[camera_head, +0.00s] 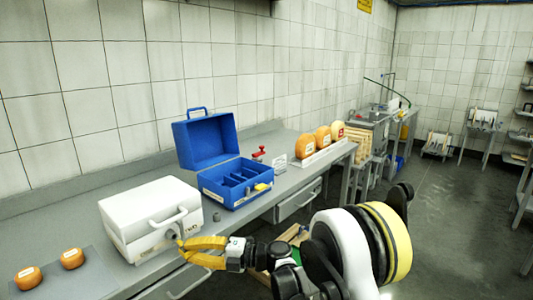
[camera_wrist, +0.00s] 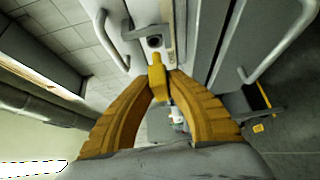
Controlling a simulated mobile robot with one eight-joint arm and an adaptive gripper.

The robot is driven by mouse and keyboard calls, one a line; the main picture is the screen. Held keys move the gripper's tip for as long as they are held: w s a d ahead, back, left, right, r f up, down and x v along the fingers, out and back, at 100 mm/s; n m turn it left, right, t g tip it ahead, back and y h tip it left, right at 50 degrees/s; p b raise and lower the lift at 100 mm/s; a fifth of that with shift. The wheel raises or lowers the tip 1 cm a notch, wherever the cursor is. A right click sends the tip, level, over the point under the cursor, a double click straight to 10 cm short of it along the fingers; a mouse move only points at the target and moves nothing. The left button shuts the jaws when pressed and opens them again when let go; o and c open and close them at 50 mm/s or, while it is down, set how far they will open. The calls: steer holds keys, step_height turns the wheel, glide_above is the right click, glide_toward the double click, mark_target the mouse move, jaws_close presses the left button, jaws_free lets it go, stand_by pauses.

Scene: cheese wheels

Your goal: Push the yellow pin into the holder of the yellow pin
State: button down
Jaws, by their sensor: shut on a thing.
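My gripper (camera_head: 181,250) has yellow fingers and is in front of the white box (camera_head: 145,212) on the bench. In the wrist view my gripper (camera_wrist: 161,86) is shut on the yellow pin (camera_wrist: 156,77). The pin points away from me, toward a dark round opening in a grey bracket (camera_wrist: 132,33) that appears to be the pin's holder. The pin's front end is close to this opening; I cannot tell whether it touches it. In the head view the pin is too small and hidden by the fingers to make out.
An open blue case (camera_head: 213,198) stands to the right of the white box. Several orange cheese wheels (camera_head: 305,146) stand farther along the bench. Two small ones lie on a grey mat (camera_head: 97,268) at left. A drawer handle (camera_wrist: 285,50) is at right in the wrist view.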

mark_target(189, 254)
steer(key=shift+d, duration=0.1)
stand_by(0.3)
steer(key=shift+s+d, duration=1)
steer(key=shift+d, duration=0.1)
